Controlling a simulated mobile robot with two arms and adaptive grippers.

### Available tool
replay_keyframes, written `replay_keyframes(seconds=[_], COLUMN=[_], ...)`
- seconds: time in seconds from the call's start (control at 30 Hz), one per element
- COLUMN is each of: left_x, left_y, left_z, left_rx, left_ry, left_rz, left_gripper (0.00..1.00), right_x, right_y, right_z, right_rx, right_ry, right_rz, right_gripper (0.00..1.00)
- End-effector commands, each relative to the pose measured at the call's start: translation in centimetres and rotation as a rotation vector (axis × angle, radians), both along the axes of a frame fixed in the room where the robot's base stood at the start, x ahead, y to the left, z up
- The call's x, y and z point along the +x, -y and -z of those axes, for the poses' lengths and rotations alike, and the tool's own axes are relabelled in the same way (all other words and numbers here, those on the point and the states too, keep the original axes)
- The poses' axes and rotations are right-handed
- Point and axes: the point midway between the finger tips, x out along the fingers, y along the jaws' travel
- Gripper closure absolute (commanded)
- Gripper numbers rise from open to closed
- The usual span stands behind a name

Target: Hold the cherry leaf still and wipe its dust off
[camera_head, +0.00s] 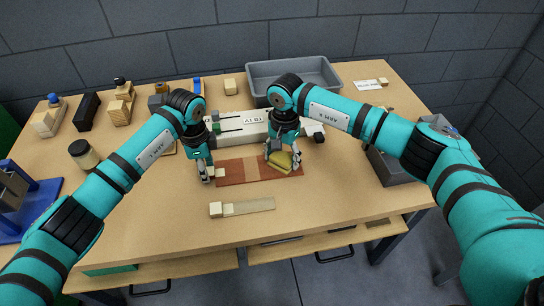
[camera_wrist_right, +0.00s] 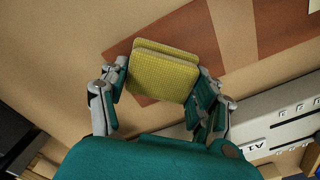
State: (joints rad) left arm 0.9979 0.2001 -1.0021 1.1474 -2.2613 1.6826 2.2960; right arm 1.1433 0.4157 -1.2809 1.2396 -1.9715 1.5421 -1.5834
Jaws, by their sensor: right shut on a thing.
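The cherry leaf (camera_head: 231,172) is a flat reddish-brown sheet lying on the bench in front of the white machine. It also shows in the wrist view (camera_wrist_right: 185,42), where a paler tan band crosses it. My right gripper (camera_head: 279,153) is shut on a yellow pad (camera_head: 284,161), held at the leaf's right part. In the wrist view the pad (camera_wrist_right: 164,74) sits between both fingers. Contact with the leaf is hard to tell. My left gripper (camera_head: 208,177) points down at the leaf's left end, beside a small pale block (camera_head: 220,173). Its finger gap is unclear.
A white machine (camera_head: 244,124) stands just behind the leaf. A pale strip with a block (camera_head: 243,208) lies in front. A grey bin (camera_head: 322,70) is at the back, and a dark bin (camera_head: 384,164) at right. Wooden tools (camera_head: 119,108) and a jar (camera_head: 83,153) stand left.

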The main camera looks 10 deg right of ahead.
Motion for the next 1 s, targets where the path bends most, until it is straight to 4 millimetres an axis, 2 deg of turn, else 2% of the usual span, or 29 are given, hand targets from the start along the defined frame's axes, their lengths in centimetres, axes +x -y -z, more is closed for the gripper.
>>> replay_keyframes(seconds=[0.3,0.4,1.0], left_x=[0.0,0.0,0.0], left_y=[0.0,0.0,0.0], left_z=[0.0,0.0,0.0], left_rx=[0.000,0.000,-0.001], left_ry=[0.000,0.000,0.000], left_rz=[-0.001,0.000,0.000], left_gripper=[1.00,1.00,1.00], right_x=[-0.1,-0.1,0.1], right_y=[3.5,1.9,-4.8], right_z=[0.1,0.0,0.0], right_rx=[-0.001,0.001,0.001], right_ry=[-0.001,0.000,0.000], right_rz=[0.002,-0.003,-0.002], right_gripper=[0.63,0.63,0.63])
